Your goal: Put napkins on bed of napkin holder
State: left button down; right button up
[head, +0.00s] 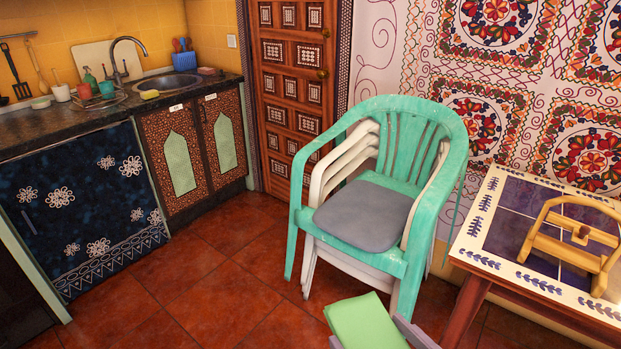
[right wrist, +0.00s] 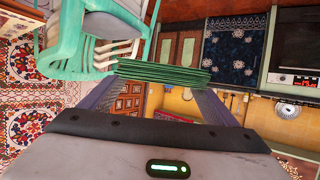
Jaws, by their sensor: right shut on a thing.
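A stack of light green napkins (head: 362,320) is at the bottom of the head view. My right gripper (head: 371,335) is shut on it, with a grey finger at each side. In the right wrist view the napkin stack (right wrist: 161,72) shows edge-on as several thin green layers between the fingertips of the right gripper (right wrist: 158,84). The wooden napkin holder (head: 534,241) stands on the tiled table at the right, apart from the napkins and to their upper right. It has a curved arm and a small brown knob. My left gripper is not in view.
The table (head: 494,235) has a white patterned border and blue tiles. Stacked plastic chairs, green on top with a grey cushion (head: 364,214), stand between the table and the kitchen counter (head: 40,122). Open red floor (head: 215,290) lies at the left.

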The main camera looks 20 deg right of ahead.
aim_at(565, 254)
jog(key=z, duration=1.1)
jog(key=i, duration=0.9)
jog(key=z, duration=0.85)
